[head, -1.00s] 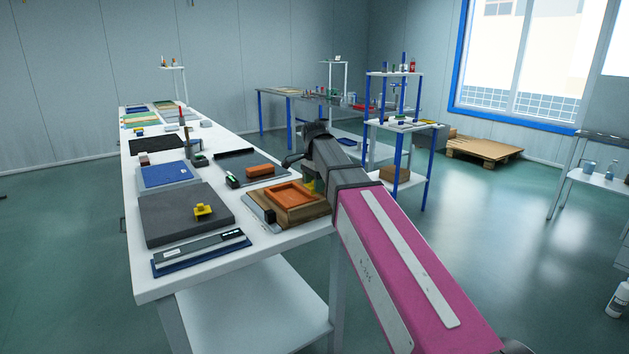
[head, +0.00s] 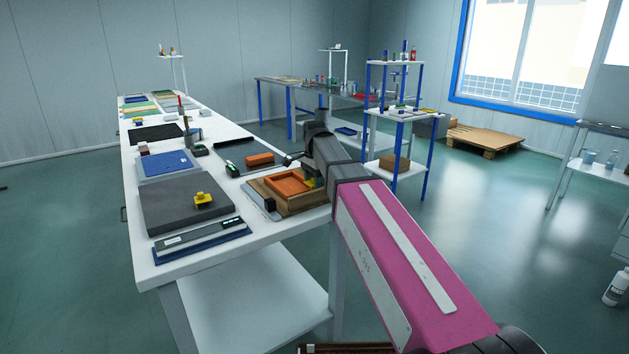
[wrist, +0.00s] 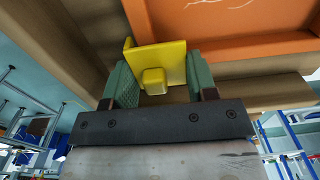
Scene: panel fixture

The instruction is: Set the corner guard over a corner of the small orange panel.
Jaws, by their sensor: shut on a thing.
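The small orange panel (head: 287,187) is tray-like with a raised rim and lies on a wooden block (head: 310,206) at the table's right edge. It fills the upper right of the wrist view (wrist: 230,20). My gripper (wrist: 153,80) is shut on a yellow corner guard (wrist: 160,62), gripping its small knob between green-grey fingers. The guard overlaps the panel's corner in the wrist view; I cannot tell whether it touches or is seated. In the head view the held guard (head: 309,182) is mostly hidden by my gripper (head: 312,172).
Another yellow piece (head: 203,200) sits on a dark grey slab (head: 165,212). An orange block (head: 260,159) lies on a dark tray behind the panel. Open floor lies right of the table.

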